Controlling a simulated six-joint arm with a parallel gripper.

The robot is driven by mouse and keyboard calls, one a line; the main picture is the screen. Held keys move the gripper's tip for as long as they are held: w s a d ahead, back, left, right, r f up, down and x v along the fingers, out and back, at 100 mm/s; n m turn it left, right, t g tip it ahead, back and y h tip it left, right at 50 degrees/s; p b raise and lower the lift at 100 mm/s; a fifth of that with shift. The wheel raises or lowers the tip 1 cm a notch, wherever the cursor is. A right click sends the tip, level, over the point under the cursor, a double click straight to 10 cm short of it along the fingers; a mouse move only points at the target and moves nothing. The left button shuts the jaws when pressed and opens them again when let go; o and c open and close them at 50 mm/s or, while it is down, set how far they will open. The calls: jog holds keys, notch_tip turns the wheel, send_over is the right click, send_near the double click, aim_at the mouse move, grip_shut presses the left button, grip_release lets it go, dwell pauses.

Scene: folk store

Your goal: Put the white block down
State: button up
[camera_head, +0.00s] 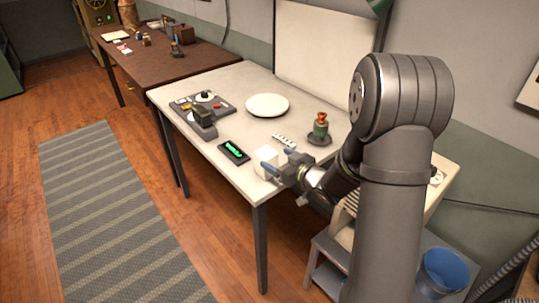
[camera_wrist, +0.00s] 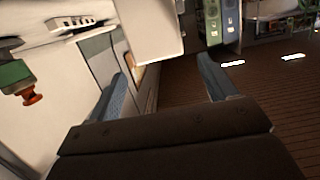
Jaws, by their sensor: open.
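The white block (camera_head: 263,158) is at the near right edge of the light table (camera_head: 228,101), partly hidden by a finger. In the wrist view the white block (camera_wrist: 150,30) is just past the fingertips, between their lines. My gripper (camera_head: 269,162) is open, its blue-grey fingers beside the block in the head view. The gripper also shows in the wrist view (camera_wrist: 161,68), with a wide gap between the fingers. I cannot tell whether a finger touches the block, or whether the block rests fully on the table.
A black device with a green display (camera_head: 234,152) lies left of the block. A white strip (camera_head: 284,141), a white plate (camera_head: 267,105), a control panel (camera_head: 188,110) and a green-orange object (camera_head: 320,125) on a dark saucer stand farther back. The table's front edge is close.

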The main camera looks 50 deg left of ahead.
aim_at(266, 153)
jog(key=d, duration=0.2)
jog(key=d+r, duration=0.1)
jog(key=d, duration=0.2)
jog(key=shift+d, duration=0.25)
jog(key=a+f, duration=0.1)
jog(key=a, duration=0.7)
jog(key=a+f, duration=0.1)
jog(key=a, duration=0.3)
jog(key=shift+f, duration=0.35)
notch_tip(266, 153, up, 3)
jog(key=shift+d+f, duration=0.1)
jog(key=shift+f, duration=0.1)
jog(key=shift+r, duration=0.75)
jog(key=shift+f, duration=0.1)
